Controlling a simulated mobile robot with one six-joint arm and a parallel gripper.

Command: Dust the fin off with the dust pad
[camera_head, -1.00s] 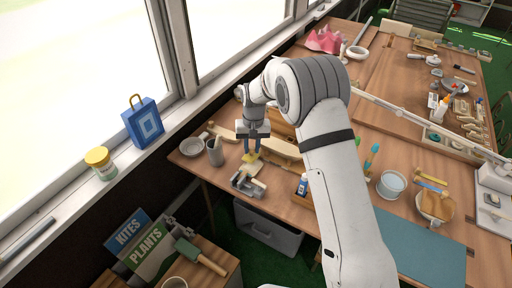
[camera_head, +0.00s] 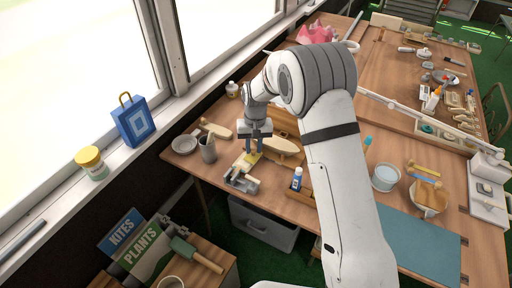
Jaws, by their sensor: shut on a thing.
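My gripper (camera_head: 255,146) points down over the left part of the workbench and is shut on the yellow dust pad (camera_head: 253,157). A pale, wood-coloured piece (camera_head: 244,165), which looks like the fin, stands in a small grey vise (camera_head: 241,183) near the bench's front edge. The pad is at the upper right of this piece. They overlap in the picture, and I cannot tell whether they touch. My gripper and the pad hide part of the piece's far end.
Wooden board shapes (camera_head: 284,145) lie right of and behind my gripper. A grey cup (camera_head: 208,150) and a bowl (camera_head: 185,144) stand left of the vise. A blue-and-white bottle (camera_head: 297,178) stands to its right. A teal mat (camera_head: 405,243) lies at the front right.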

